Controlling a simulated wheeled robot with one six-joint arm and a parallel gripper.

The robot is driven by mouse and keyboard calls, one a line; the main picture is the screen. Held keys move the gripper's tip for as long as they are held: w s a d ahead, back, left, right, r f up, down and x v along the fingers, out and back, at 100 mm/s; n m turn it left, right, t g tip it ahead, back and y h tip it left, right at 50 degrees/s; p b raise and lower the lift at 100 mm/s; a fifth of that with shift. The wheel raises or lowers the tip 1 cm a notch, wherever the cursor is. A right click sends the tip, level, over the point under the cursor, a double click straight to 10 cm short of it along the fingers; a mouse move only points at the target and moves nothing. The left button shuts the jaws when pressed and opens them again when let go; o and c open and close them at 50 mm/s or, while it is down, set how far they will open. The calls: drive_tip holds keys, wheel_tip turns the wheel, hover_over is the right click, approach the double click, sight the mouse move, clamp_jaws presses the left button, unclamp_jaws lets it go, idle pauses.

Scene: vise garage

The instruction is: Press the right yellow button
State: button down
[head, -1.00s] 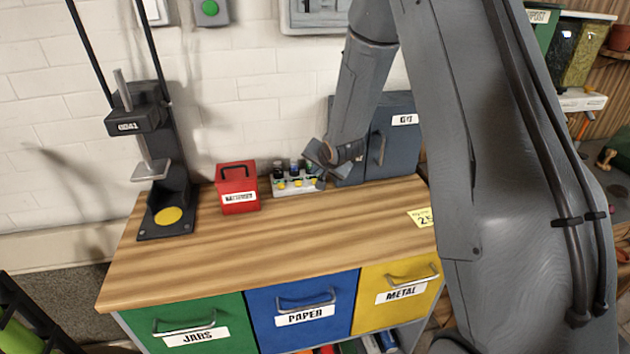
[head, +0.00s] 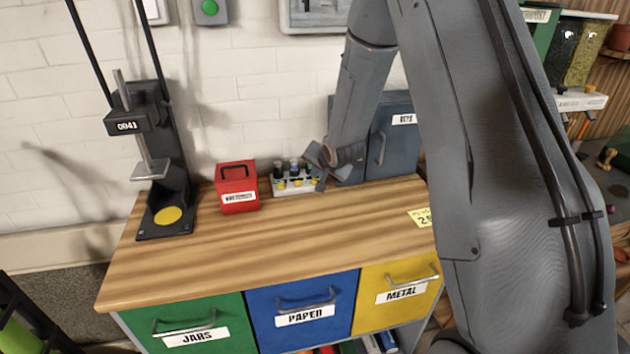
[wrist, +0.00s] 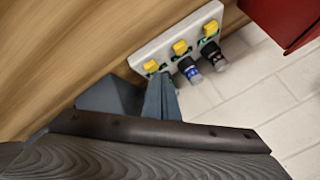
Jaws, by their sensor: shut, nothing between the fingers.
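A small white panel (head: 292,188) with three yellow buttons stands at the back of the wooden bench, against the wall. The right yellow button (head: 313,182) is close beside my gripper (head: 321,178), which partly hides the panel's right end. In the wrist view the picture is turned, and this button (wrist: 151,66) is the lowest of the three on the panel (wrist: 142,55). My gripper (wrist: 160,85) is shut and empty, its tip just short of that button in the picture. I cannot tell whether they touch.
A red box (head: 238,198) stands left of the panel, and a grey cabinet (head: 390,150) right of it. Dark-capped bottles or knobs (wrist: 189,70) line the panel's wall side. A press (head: 165,205) stands at the left. The bench front (head: 240,260) is clear.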

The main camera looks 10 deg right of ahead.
drive_tip(key=shift+f, duration=0.5)
idle(0.6)
drive_tip(key=shift+r, duration=0.1)
drive_tip(key=shift+r+p, duration=0.55)
drive_tip(key=shift+r, duration=0.25)
drive_tip(key=shift+r, duration=0.1)
wheel_tip(320, 180, up, 5)
drive_tip(key=p, duration=0.4)
drive_tip(key=shift+s, duration=0.1)
idle(0.6)
drive_tip(key=s+f+n+g+h+b, duration=0.1)
drive_tip(key=s+n+g+b, duration=0.6)
drive_tip(key=s, duration=2.7)
drive_tip(key=shift+f+n+g+b, duration=0.35)
drive_tip(key=shift+f+n+g, duration=0.05)
